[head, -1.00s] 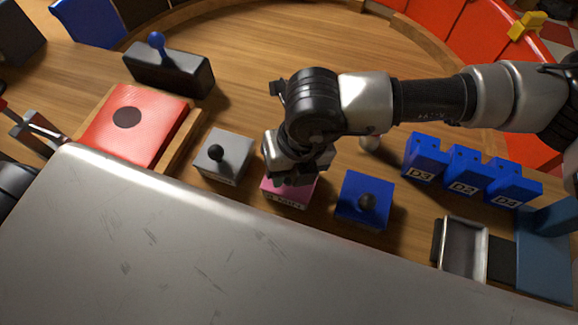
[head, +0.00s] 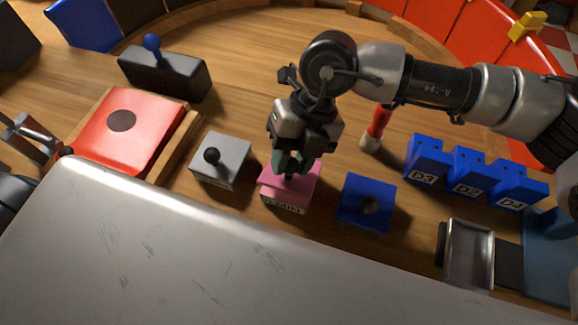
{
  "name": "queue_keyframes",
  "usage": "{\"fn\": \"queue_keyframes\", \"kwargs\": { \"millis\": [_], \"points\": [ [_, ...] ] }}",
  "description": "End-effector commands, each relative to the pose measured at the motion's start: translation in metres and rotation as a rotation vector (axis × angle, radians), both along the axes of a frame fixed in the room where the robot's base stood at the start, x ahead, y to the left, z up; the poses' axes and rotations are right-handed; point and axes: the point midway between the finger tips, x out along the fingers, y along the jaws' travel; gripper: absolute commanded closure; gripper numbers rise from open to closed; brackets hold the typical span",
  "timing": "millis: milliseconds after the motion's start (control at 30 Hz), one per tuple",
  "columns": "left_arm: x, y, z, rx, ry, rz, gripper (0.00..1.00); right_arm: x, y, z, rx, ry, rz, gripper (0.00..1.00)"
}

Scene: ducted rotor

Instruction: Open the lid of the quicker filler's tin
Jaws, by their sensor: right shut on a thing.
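Three small square tins with black knobs stand in a row: a grey tin (head: 226,166), a pink tin (head: 270,190) with a label on its front, and a blue tin (head: 352,212). My right gripper (head: 290,168) points down onto the pink tin, and its fingers are shut on the tin's knob, which they hide. The pink top appears level; I cannot tell whether the lid is raised.
A red panel (head: 140,145) in a wooden frame and a black box with a blue lever (head: 153,45) are on the left. Blue blocks (head: 470,175), a metal tray (head: 470,255) and a red-handled tool (head: 378,122) are on the right. A grey scratched surface (head: 180,250) fills the front.

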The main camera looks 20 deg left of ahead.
Motion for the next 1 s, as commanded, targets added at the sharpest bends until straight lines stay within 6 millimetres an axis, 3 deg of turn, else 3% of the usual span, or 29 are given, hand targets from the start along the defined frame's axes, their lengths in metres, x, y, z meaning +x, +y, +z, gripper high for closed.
{"fn": "queue_keyframes", "kwargs": {
  "millis": [400,1000],
  "points": [
    [0.0,0.0,-0.008,0.0,0.0,0.0,0.45,0.016,0.0,0.008,0.0,0.233,-0.002,1.0],
    [0.0,0.0,-0.008,-0.001,0.0,0.0,0.45,0.019,0.0,0.009,0.0,0.279,0.0,1.0]
  ]
}}
